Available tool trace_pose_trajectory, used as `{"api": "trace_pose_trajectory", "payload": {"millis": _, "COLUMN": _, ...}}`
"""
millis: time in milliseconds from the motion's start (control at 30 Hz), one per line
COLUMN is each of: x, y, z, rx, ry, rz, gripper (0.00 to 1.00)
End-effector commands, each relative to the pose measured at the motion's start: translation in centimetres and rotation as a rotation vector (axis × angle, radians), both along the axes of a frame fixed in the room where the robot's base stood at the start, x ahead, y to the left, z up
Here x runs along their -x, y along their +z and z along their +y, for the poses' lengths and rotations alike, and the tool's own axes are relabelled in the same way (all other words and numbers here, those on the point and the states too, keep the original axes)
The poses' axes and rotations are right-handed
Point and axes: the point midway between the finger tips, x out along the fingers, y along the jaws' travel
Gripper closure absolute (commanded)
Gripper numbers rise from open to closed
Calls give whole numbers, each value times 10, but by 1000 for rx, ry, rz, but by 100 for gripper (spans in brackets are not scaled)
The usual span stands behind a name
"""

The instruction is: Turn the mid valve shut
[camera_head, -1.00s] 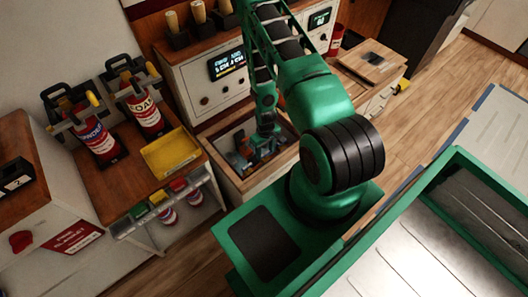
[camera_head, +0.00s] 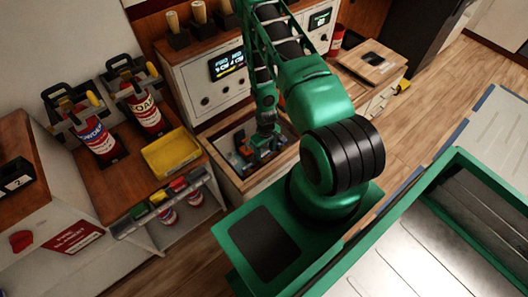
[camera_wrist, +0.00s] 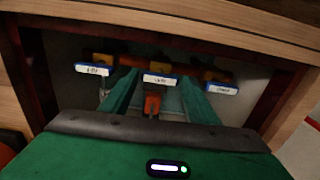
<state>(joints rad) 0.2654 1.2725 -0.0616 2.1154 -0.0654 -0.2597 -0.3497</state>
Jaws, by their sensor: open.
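Three valves with white labels on blue plates sit in a row in a recess in the wrist view: the left valve (camera_wrist: 93,69), the mid valve (camera_wrist: 160,79) and the right valve (camera_wrist: 222,88). The label text is too small to read surely. An orange-red part (camera_wrist: 153,105) shows below the mid label. My gripper (camera_wrist: 158,97) is open, its two green fingers on either side of the mid valve; I cannot tell whether they touch it. In the head view my gripper (camera_head: 267,138) reaches down into the open wooden box, largely hiding the valves.
The box's wooden rim (camera_head: 238,186) surrounds my gripper closely. A cabinet with a display (camera_head: 227,65) stands behind. A yellow tray (camera_head: 171,153) and fire extinguishers (camera_head: 145,113) are on the left bench. Open wooden floor (camera_head: 425,105) lies to the right.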

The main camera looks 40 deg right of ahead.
Motion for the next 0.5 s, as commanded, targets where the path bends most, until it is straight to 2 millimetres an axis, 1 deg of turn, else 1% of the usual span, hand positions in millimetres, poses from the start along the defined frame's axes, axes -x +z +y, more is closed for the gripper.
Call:
{"api": "trace_pose_trajectory", "payload": {"millis": 167, "x": 0, "y": 12, "z": 0, "rx": 1, "ry": 0, "rz": 0, "gripper": 45}}
{"api": "trace_pose_trajectory", "payload": {"millis": 267, "x": 0, "y": 26, "z": 0, "rx": 1, "ry": 0, "rz": 0, "gripper": 45}}
{"api": "trace_pose_trajectory", "payload": {"millis": 500, "x": -1, "y": 67, "z": 0, "rx": 1, "ry": 0, "rz": -1, "gripper": 45}}
